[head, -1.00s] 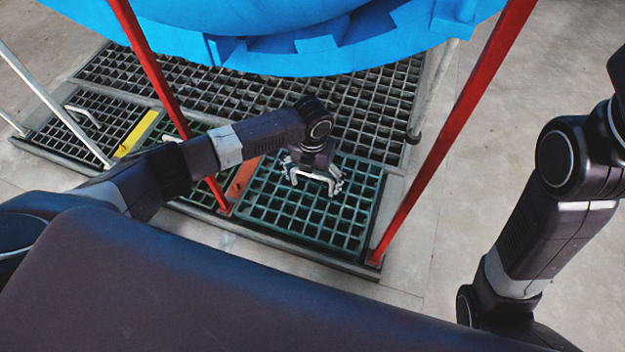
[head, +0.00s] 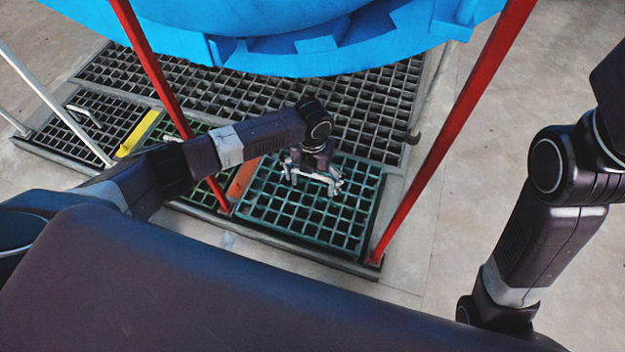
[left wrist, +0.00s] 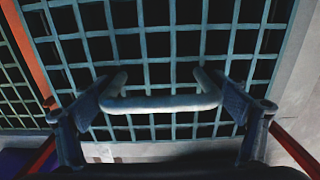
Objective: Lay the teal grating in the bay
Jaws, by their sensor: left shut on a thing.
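The teal grating (head: 290,222) is a square-mesh panel in the front right of the floor frame in the head view. It fills most of the left wrist view (left wrist: 190,45). It appears to lie within the bay, whose front rim (head: 300,249) shows below it. I cannot tell whether it is fully seated or slightly raised. My left gripper (head: 313,184) is over the grating, shut on its pale bar handle (left wrist: 160,104), which spans between the fingers in the left wrist view. My right gripper is out of view; only that arm shows at the right.
An orange strip (head: 243,178) borders the grating's left, with a green grating and a yellow strip (head: 138,133) beyond. Red posts (head: 455,130) stand at either side. The big blue vessel (head: 300,35) overhangs the back. Bare concrete (head: 520,60) lies to the right.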

